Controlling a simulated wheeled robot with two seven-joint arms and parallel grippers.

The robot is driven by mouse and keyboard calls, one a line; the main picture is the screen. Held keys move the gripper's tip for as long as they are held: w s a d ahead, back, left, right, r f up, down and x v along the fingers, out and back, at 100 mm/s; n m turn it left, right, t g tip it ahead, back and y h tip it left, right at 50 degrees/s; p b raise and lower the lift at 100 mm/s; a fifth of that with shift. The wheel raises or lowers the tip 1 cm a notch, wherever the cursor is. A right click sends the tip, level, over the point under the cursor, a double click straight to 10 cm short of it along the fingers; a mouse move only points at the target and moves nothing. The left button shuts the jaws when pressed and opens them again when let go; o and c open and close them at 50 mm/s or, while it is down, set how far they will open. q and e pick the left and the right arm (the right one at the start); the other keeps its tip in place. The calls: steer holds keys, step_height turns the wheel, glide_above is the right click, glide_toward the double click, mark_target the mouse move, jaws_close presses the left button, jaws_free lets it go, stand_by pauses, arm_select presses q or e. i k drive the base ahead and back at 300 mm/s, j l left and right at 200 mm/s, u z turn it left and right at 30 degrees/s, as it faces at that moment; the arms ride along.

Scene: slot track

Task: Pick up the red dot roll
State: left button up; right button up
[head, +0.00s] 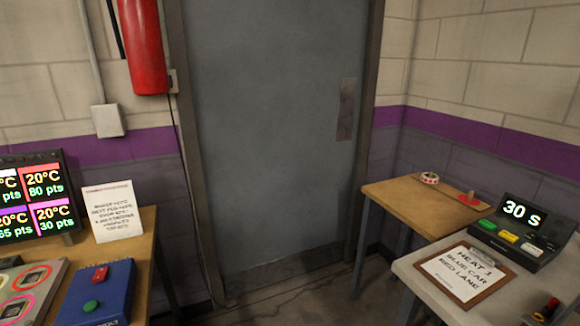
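A small roll with red dots on a pale band (429,178) lies on the small wooden table (412,202) at the right, near its back edge. A flat red piece with a small upright peg (470,198) sits on the same table, to the right of the roll. Neither of my grippers shows in the head view.
A grey table (415,266) at the right front holds a clipboard (465,272) and a timer box reading 30 S (522,232). At the left, a wooden table (143,262) holds a blue box (95,293), a sign (113,211) and a screen. A grey door (270,130) stands behind open floor.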

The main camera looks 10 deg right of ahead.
mark_target(425, 179)
steer(key=i+j+z, duration=0.1)
steer(key=i+z, duration=0.2)
steer(key=i, duration=0.15)
steer(key=i+j+z, duration=0.15)
steer(key=i+z, duration=0.15)
steer(key=i, duration=0.15)
steer(key=i+j+z, duration=0.25)
steer(key=i, duration=0.2)
